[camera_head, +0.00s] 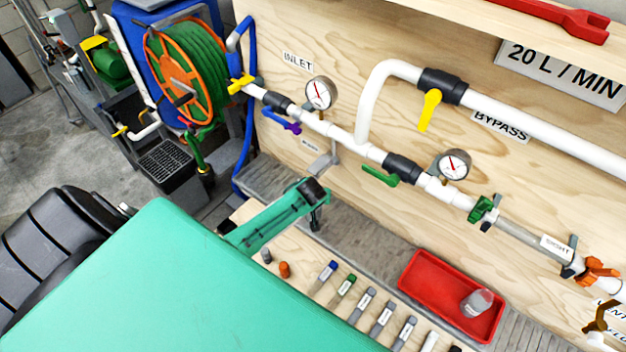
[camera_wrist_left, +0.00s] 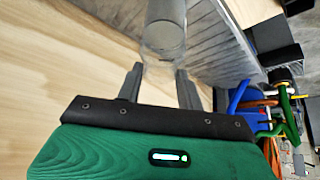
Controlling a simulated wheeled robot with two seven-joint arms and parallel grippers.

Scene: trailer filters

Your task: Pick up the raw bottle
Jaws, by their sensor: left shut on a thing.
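A clear bottle (camera_wrist_left: 165,38) sits between the fingers of my left gripper (camera_wrist_left: 158,85) in the left wrist view. The fingers are closed on its near end, and no label on it can be read. In the head view my left gripper (camera_head: 317,216) is over the grey grating in front of the plywood panel, below the inlet gauge; the bottle in it cannot be made out there. Another clear bottle (camera_head: 476,302) lies in the red tray (camera_head: 425,293) at the lower right. My right gripper is not in view.
White pipes (camera_head: 345,137) with gauges and coloured valve handles run across the panel close to the gripper. Several labelled small tubes (camera_head: 364,302) line the wooden bench front. A hose reel (camera_head: 187,75) stands at the back left. My green arm covers the lower left.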

